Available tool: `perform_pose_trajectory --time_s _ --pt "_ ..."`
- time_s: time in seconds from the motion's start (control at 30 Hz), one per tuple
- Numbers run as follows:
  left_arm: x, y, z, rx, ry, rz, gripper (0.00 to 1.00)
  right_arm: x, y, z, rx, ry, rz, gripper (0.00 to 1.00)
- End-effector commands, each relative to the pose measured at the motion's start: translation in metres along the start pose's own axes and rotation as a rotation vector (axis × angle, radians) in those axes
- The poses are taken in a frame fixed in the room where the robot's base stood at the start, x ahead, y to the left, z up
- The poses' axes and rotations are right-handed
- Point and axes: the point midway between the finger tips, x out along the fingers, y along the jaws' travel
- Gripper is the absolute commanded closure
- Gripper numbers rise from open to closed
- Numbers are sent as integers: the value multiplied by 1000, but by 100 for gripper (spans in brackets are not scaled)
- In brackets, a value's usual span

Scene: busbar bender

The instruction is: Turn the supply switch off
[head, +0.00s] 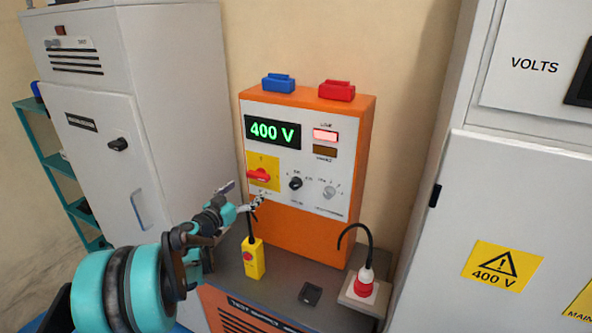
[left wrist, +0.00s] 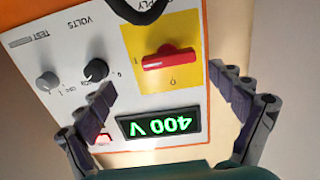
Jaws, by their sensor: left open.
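The supply switch is a red handle (head: 260,174) on a yellow plate (head: 272,183), at the lower left of the orange supply box's white panel (head: 305,165). The handle (left wrist: 168,61) lies about level in the left wrist view, which shows the panel upside down, with one end near an "I" mark. The display (head: 272,132) reads 400 V in green. The red lamp (head: 325,135) looks lit. My left gripper (head: 241,196) is open just below and in front of the switch. In the left wrist view its fingers (left wrist: 165,92) are spread wide, with nothing between them.
Two knobs (head: 295,183) (head: 329,192) sit right of the switch. A yellow pendant (head: 253,258) stands on the bench (head: 280,285) below my left gripper. A red plug (head: 364,281) with a black cable is at the right. Grey cabinets flank the bench.

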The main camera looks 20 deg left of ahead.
Motion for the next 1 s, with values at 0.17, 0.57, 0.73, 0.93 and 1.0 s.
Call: perform_pose_trajectory --time_s 0.17,0.57,0.73,0.93,1.0 --pt "5 -22 2 14 37 -29 6 1 0 1 0 0 0 60" --pt "65 -21 0 13 36 -26 6 10 0 7 0 0 0 60" --pt "77 -22 -1 13 35 -28 6 11 0 8 0 0 0 60" --pt "78 -22 -2 13 35 -28 6 11 0 8 0 0 0 60" --pt "78 -22 -2 13 35 -28 9 11 0 8 0 0 0 60"
